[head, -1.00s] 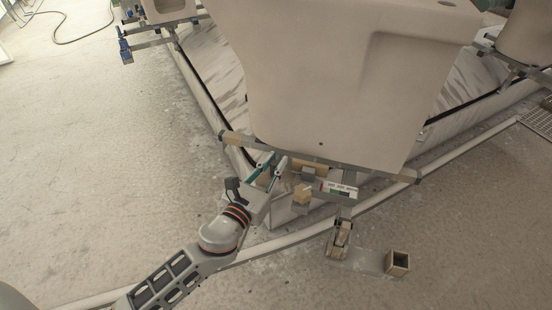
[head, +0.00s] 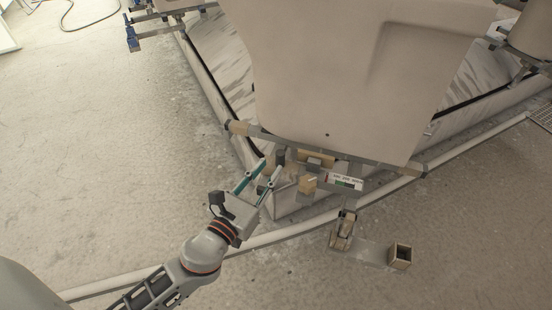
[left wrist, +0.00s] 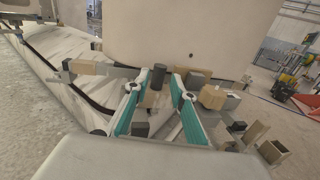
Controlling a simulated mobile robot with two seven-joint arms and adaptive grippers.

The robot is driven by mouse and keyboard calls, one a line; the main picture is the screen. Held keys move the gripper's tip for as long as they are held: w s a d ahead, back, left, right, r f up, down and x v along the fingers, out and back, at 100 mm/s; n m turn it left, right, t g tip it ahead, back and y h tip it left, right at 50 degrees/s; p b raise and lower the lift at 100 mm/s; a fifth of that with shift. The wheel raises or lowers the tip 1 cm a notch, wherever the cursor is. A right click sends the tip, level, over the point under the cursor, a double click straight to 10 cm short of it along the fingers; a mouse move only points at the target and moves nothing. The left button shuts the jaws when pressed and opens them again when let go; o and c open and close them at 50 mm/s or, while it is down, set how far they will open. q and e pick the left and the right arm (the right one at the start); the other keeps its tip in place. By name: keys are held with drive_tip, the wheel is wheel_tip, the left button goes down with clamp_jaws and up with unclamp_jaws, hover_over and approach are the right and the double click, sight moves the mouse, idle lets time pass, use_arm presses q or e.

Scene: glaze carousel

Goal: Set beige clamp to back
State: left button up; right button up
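Under the large beige ceramic piece (head: 350,85), the carousel fixture carries a beige clamp part with a dark upright knob (head: 281,156). In the left wrist view the dark knob (left wrist: 158,77) stands above a beige body (left wrist: 151,98), between and just beyond my fingertips. My left gripper (head: 272,166) is open, with teal-lined fingers apart and nothing visibly held; it also shows in the left wrist view (left wrist: 155,84). I cannot tell whether a finger touches the clamp. Its lower part is partly hidden by my fingers. My right gripper is not in view.
A beige block (head: 308,184) and a labelled panel (head: 345,181) sit close right of the clamp. The fixture's cross bar has a beige end pad (head: 238,127) at left. A pedal-like device (head: 342,230) and an open box (head: 400,256) stand on the floor.

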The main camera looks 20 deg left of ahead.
use_arm(q)
drive_tip(key=s, duration=0.4)
drive_tip(key=shift+s+a, duration=0.15)
drive_tip(key=shift+s, duration=0.25)
